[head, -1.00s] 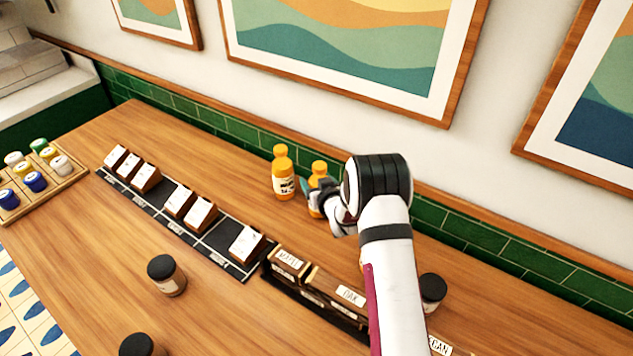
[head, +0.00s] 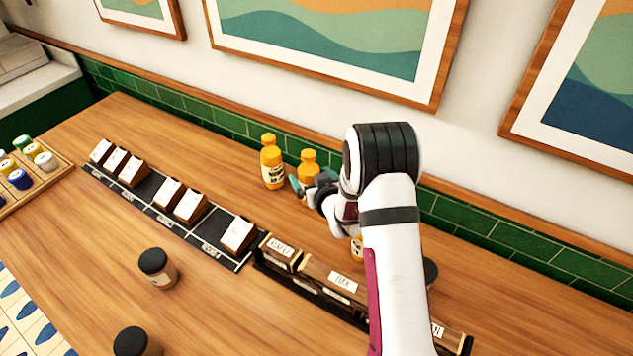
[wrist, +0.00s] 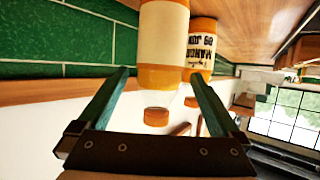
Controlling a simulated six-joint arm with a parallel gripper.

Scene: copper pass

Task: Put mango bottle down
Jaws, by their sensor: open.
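Two orange bottles with orange caps stand upright on the wooden counter by the tiled wall. The right bottle (head: 308,166) is partly hidden by my gripper (head: 303,184). In the wrist view the nearer bottle (wrist: 163,45) shows a cream label side without readable text.
Another orange bottle (head: 357,247) is mostly hidden behind my arm. A black rack (head: 205,240) with tilted cards and labelled wooden boxes (head: 330,282) runs along the counter. Dark-lidded jars (head: 158,268) stand in front. A tray of coloured jars (head: 45,187) is at left.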

